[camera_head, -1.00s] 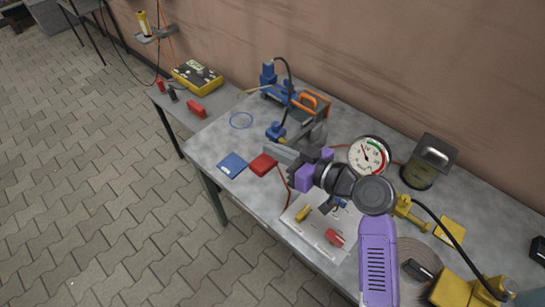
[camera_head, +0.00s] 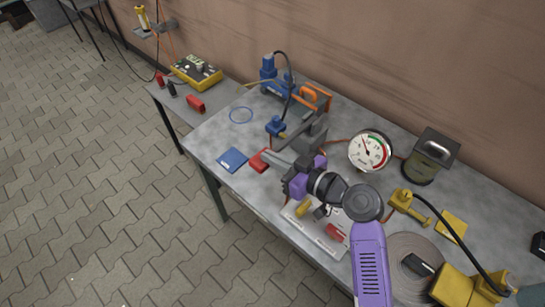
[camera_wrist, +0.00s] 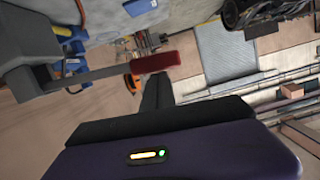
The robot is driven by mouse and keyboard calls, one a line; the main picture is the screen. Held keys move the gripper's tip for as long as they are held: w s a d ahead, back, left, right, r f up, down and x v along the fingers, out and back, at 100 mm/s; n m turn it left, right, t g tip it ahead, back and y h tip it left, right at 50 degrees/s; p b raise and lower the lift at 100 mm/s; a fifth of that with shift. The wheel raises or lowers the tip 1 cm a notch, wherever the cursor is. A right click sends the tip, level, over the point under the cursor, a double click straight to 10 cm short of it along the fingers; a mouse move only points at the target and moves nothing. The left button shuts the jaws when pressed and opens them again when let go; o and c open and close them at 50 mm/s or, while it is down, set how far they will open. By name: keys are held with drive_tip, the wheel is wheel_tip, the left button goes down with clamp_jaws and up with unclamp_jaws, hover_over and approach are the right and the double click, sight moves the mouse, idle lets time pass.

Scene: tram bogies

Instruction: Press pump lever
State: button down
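The pump (camera_head: 308,138) is a grey and blue unit on the workbench. In the wrist view its grey lever (camera_wrist: 100,74) runs from a dark grey body at left to a red grip (camera_wrist: 155,63). In the head view a red piece (camera_head: 259,161), seemingly this grip, shows left of my gripper. My gripper (camera_wrist: 157,78) has dark fingers close together, with nothing seen between them. Their tips are at the lower edge of the red grip in the wrist view; I cannot tell whether they touch. In the head view my purple wrist hides the fingertips.
A round pressure gauge (camera_head: 370,150) stands right of the pump, with a dark-green canister (camera_head: 430,157) beyond it. A blue booklet (camera_head: 232,160) lies at the left of the bench. A white board (camera_head: 318,228) with coloured parts lies near the front edge.

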wheel_tip(320, 180, down, 8)
drive_tip(key=n+b, duration=0.3)
drive_tip(key=b, duration=0.7)
drive_tip(key=shift+s+a+r+t+h+b, duration=0.2)
drive_tip(key=shift+s+t+h+b, duration=0.1)
drive_tip(key=shift+t+h, duration=0.1)
drive_tip(key=shift+r, duration=0.1)
